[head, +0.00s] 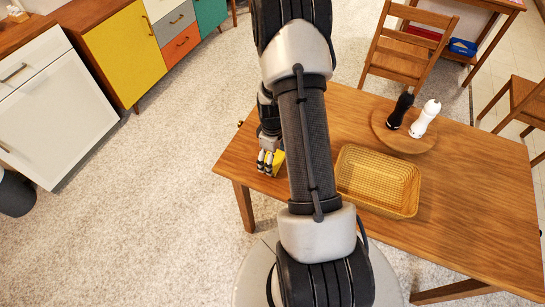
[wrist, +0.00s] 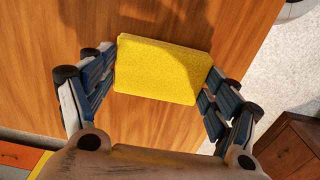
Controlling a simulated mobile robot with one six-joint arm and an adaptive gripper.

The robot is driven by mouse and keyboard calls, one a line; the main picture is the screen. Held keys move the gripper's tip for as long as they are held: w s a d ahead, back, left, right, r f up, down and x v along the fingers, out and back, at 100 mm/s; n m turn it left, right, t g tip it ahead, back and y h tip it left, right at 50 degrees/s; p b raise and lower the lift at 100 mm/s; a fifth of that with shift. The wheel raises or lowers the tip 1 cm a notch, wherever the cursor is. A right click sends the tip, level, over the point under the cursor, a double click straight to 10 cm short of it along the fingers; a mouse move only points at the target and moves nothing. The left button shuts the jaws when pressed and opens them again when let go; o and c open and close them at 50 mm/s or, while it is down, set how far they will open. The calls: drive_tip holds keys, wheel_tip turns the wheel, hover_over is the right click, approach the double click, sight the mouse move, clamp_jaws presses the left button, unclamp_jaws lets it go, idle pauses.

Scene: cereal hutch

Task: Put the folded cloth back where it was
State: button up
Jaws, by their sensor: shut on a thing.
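The folded cloth is a yellow, flat rectangular block (wrist: 162,68) in the wrist view, between the two fingers of my gripper (wrist: 163,78). The fingers are shut on its left and right ends. In the head view only a small yellow part of the cloth (head: 278,162) shows beside my gripper (head: 266,164), at the left end of the wooden table (head: 470,185). My arm hides some of the table there. I cannot tell whether the cloth touches the tabletop or is just above it.
A wicker basket (head: 380,208) stands empty on the table, right of my arm. Behind it a round board (head: 410,145) holds a black mill (head: 400,110) and a white mill (head: 426,117). A chair (head: 405,48) stands at the table's far side. The table's right part is clear.

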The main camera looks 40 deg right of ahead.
drive_tip(key=shift+f, duration=0.1)
drive_tip(key=o, duration=1)
wheel_tip(320, 180, up, 12)
drive_tip(key=p, duration=0.4)
drive_tip(key=s+a+r+m+t, duration=0.1)
drive_tip(key=a+r, duration=0.5)
drive_tip(key=r, duration=0.3)
drive_tip(key=a+r+m+t, duration=0.1)
drive_tip(key=a+r, duration=0.5)
drive_tip(key=r, duration=0.3)
drive_tip(key=s+a+r+m+t, duration=0.1)
drive_tip(key=s+a+r, duration=0.2)
drive_tip(key=s+a, duration=0.1)
drive_tip(key=s+a+r, duration=0.3)
drive_tip(key=s, duration=0.2)
drive_tip(key=s+a+r+m+t, duration=0.1)
drive_tip(key=s+a+r, duration=0.2)
drive_tip(key=s+a, duration=0.1)
drive_tip(key=shift+s+a+r+m+t, duration=0.3)
drive_tip(key=shift+s+r, duration=0.1)
